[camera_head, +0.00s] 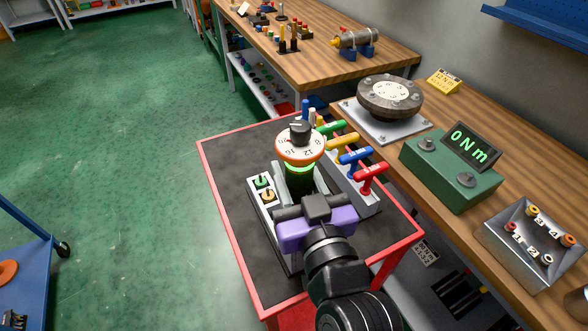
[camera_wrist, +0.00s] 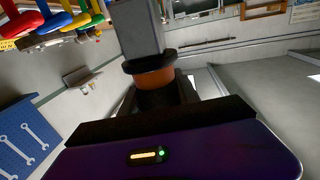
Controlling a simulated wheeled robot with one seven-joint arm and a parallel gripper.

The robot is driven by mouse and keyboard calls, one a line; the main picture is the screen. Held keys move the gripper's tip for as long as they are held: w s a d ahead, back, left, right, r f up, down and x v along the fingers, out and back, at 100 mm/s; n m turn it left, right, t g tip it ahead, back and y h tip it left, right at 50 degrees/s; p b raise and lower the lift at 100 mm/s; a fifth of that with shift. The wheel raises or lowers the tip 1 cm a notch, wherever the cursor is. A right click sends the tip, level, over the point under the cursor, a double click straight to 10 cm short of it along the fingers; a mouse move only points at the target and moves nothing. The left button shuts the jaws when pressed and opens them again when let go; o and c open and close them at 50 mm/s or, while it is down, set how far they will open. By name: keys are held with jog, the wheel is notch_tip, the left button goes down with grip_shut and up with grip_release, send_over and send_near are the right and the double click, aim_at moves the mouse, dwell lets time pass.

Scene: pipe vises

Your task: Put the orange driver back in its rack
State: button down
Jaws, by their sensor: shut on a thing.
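My gripper (camera_head: 316,228), purple with dark fingers, is over the cart. It is shut on the orange driver. In the wrist view, an orange band with a dark collar (camera_wrist: 153,78) shows at the fingertips, against a grey block (camera_wrist: 138,28). I cannot tell whether the driver touches that block. In the head view my gripper hides much of what it holds. A grey rack (camera_head: 252,186) on the cart, left of my gripper, holds a green driver (camera_head: 262,181) and a yellow driver (camera_head: 267,195). The rest of the rack is partly hidden.
An orange-rimmed dial (camera_head: 301,145) with a green glowing ring (camera_head: 299,168) is just beyond my gripper. T-handled tools, green, yellow, blue and red (camera_head: 370,177), stand to its right. The bench (camera_head: 432,110) with a green meter box (camera_head: 450,178) lies right. The cart's left side is clear.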

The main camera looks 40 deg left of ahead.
jog(key=shift+f+b, duration=3.9)
jog(key=shift+f, duration=0.5)
dwell(3.6)
